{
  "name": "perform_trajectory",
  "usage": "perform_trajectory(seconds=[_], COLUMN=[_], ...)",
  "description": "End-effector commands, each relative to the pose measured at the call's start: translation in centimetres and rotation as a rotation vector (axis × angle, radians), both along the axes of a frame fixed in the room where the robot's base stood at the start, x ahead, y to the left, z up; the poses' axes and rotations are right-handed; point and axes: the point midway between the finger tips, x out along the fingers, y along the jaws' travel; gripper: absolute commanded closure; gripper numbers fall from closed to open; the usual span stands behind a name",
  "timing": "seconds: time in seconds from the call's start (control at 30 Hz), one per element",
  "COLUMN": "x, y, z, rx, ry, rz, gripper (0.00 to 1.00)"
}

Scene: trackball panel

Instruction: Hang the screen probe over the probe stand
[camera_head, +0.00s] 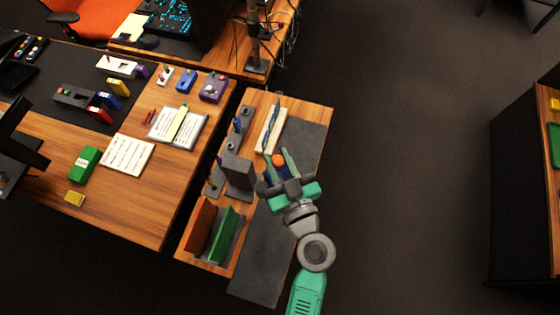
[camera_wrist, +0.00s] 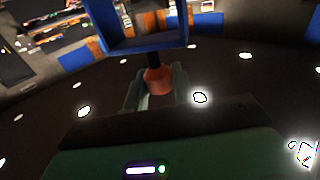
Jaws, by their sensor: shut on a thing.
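My gripper (camera_head: 277,158) is over the side table, its fingers shut on a part with an orange-red end, which I take to be the screen probe (camera_head: 279,160). In the wrist view the probe's orange-red grip (camera_wrist: 158,80) sits between the green fingers (camera_wrist: 156,88). A short black neck joins it to a blue frame (camera_wrist: 145,45), which is cut off by the top edge. A tall dark grey block (camera_head: 238,172) stands left of the gripper, apart from it. I cannot tell for sure which piece is the probe stand.
A cream strip (camera_head: 270,130) with a thin blue rod lies just beyond the gripper. Small grey fixtures (camera_head: 242,118) stand left of it. Brown and green upright panels (camera_head: 222,235) stand at the near left. The dark mat (camera_head: 270,250) has free room.

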Motion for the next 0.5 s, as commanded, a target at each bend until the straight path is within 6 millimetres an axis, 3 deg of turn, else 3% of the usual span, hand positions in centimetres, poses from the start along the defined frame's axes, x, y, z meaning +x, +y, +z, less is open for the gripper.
perform_trajectory(seconds=[0.5], x=[0.9], y=[0.47], z=[1.06], rx=[0.0], ry=[-0.002], rz=[0.474], gripper=[1.0])
